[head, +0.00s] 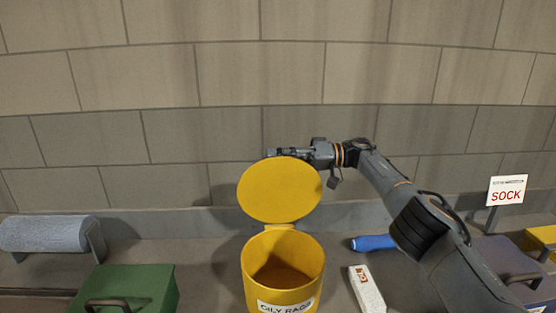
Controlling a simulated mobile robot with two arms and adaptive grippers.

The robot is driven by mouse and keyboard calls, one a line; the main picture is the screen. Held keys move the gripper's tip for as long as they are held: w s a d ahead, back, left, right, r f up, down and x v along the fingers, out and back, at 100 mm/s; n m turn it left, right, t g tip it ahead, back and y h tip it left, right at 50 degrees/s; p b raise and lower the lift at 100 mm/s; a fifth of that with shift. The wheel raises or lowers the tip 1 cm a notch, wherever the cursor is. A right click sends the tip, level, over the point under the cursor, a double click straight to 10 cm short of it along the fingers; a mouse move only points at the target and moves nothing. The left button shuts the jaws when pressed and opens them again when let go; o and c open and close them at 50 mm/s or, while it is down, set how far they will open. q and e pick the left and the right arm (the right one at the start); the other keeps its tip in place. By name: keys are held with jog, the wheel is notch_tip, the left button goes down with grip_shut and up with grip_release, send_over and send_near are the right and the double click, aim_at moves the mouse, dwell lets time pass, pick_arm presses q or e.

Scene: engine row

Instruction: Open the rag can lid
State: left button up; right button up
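The yellow rag can (257,273) stands at the bottom centre, with a label reading "OILY RAGS" on its front. Its round yellow lid (279,191) is raised about upright on the hinge at the back rim, and the can's mouth is uncovered. My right gripper (290,152) is at the lid's top edge, reaching in from the right. It looks close to or touching the edge; I cannot tell which. Its fingers are small and partly hidden by the lid, so their opening is unclear. My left gripper is out of view.
A green box with a handle (135,288) and a grey roll (48,233) are at left. A blue cylinder (373,242) and a white box (366,290) lie right of the can. A "SOCK" sign (506,190) stands at far right. A block wall closes off the back.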

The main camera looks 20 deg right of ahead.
notch_tip(320, 180, up, 10)
jog(key=shift+f, duration=0.15)
dwell(0.5)
